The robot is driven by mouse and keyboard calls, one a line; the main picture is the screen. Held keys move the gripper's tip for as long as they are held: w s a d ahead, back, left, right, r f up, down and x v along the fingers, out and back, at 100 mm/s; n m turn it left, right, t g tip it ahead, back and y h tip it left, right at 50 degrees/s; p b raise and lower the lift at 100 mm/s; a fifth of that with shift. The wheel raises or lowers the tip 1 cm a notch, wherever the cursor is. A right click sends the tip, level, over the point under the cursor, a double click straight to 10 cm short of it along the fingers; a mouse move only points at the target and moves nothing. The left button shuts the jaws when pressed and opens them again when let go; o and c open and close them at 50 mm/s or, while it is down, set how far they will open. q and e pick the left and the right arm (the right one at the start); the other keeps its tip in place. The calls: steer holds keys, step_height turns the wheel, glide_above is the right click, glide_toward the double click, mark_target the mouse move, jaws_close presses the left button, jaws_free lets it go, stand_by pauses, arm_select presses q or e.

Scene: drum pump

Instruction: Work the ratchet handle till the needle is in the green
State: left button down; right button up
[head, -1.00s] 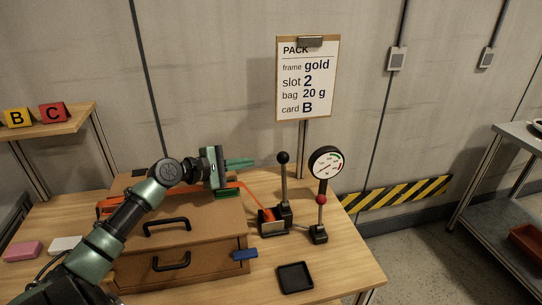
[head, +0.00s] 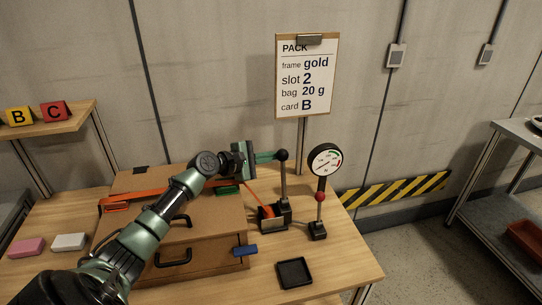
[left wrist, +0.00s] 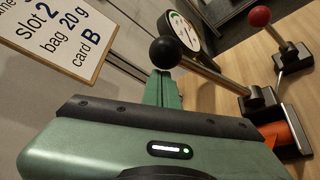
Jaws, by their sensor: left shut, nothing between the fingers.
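The ratchet handle is an upright metal rod (head: 284,185) with a black ball knob (head: 282,155), on a dark base (head: 273,215) on the bench. In the left wrist view the knob (left wrist: 166,53) is just past the fingertips. My left gripper (head: 268,157) is shut and empty, its green fingers pointing right at the knob; I cannot tell whether they touch it. My right gripper is not in view.
A short lever with a red ball (head: 320,197) stands right of the handle. A brown drawer cabinet (head: 205,235) is below my left arm. A black tray (head: 294,273) lies in front. A sign (head: 306,75) stands behind. An orange strip (head: 260,195) runs beside the handle base.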

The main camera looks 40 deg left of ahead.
arm_select(q)
steer(key=shift+w+d, duration=0.1)
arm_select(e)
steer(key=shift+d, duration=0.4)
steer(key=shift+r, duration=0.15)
arm_select(q)
steer(key=s+d+m+t, duration=0.2)
steer(key=s+d+m, duration=0.1)
steer(key=s+d, duration=0.4)
steer(key=shift+d+r+m+p, duration=0.15)
steer(key=shift+d+m+p, duration=0.2)
steer(key=shift+d, duration=0.2)
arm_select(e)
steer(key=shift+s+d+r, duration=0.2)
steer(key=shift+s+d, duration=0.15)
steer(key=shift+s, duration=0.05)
